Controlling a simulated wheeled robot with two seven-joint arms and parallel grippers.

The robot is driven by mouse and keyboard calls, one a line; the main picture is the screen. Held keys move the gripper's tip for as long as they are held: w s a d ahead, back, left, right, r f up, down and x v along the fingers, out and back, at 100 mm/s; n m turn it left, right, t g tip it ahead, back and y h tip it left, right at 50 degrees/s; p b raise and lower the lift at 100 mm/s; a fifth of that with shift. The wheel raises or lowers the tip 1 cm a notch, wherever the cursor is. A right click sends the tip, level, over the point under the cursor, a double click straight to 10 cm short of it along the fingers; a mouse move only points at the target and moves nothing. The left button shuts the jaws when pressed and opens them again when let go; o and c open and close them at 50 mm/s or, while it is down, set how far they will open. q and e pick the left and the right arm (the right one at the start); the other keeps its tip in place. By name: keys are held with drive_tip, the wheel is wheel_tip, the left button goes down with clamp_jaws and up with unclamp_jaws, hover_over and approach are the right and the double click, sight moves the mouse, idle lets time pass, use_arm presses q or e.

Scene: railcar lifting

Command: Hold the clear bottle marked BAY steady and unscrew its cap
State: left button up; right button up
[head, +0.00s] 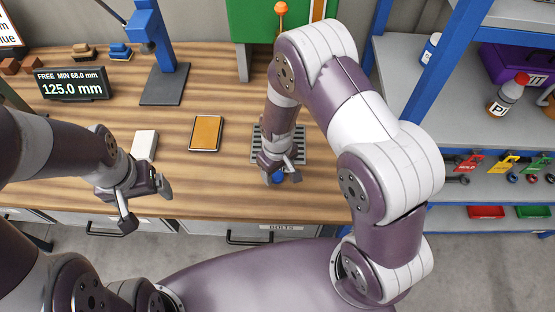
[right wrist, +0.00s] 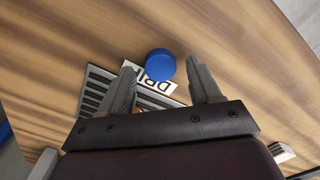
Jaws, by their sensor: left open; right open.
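A round blue cap (right wrist: 160,65) shows in the right wrist view beside a white label reading DRI and part of another letter. A small blue patch (head: 278,177) shows under my right gripper in the head view. I see no clear bottle body and no BAY mark; whether the cap sits on a bottle, I cannot tell. My right gripper (head: 281,172) is open over the front of the slotted drip tray (head: 299,150), its fingers on either side of the cap in the right wrist view. My left gripper (head: 146,205) is open and empty at the table's front edge.
An orange-topped pad (head: 206,133) and a white block (head: 144,145) lie on the wooden table (head: 210,180). A display (head: 72,84) reads 125.0 mm. A blue stand (head: 165,80) is behind. A red-capped bottle (head: 507,96) stands on the right shelf.

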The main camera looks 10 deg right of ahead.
sight(279, 176)
wheel_tip(279, 176, up, 11)
drive_tip(key=b, duration=0.2)
drive_tip(key=s+d+r+m+t, duration=0.1)
drive_tip(key=s+d+r+m, duration=0.3)
drive_tip(key=s+d, duration=0.3)
drive_tip(key=shift+s+d+r+m, duration=0.15)
drive_tip(key=shift+s+r+m, duration=0.25)
drive_tip(key=shift+s+r, duration=0.3)
drive_tip(key=shift+s, duration=0.15)
drive_tip(key=shift+f, duration=0.1)
